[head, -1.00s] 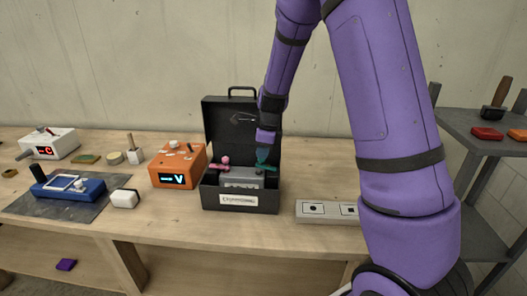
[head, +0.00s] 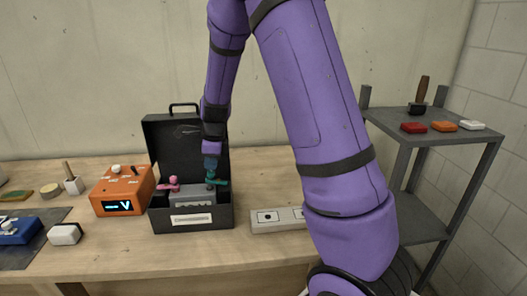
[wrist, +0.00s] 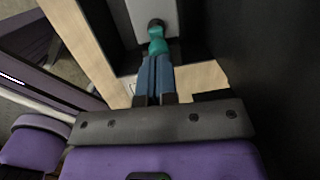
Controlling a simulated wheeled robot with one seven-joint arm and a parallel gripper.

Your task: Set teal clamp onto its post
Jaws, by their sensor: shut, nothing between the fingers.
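The teal clamp (head: 218,182) is at the right side of the open black case, beside the grey unit (head: 190,197) inside it. In the wrist view the teal clamp (wrist: 157,42) lies just beyond my fingertips, in line with them, with a small brown round end past it. My gripper (head: 210,168) points down into the case from above. Its blue fingers (wrist: 154,72) are together with nothing between them, and the tips touch or nearly touch the clamp; I cannot tell which. A pink clamp (head: 174,184) is at the unit's left. The teal clamp's post is not clear.
The black case (head: 192,220) has its lid (head: 180,138) raised behind. An orange meter (head: 124,190) stands left of it, and a grey strip block (head: 276,220) lies to its right. A grey shelf (head: 430,137) stands at the right. Bare bench shows beyond the strip.

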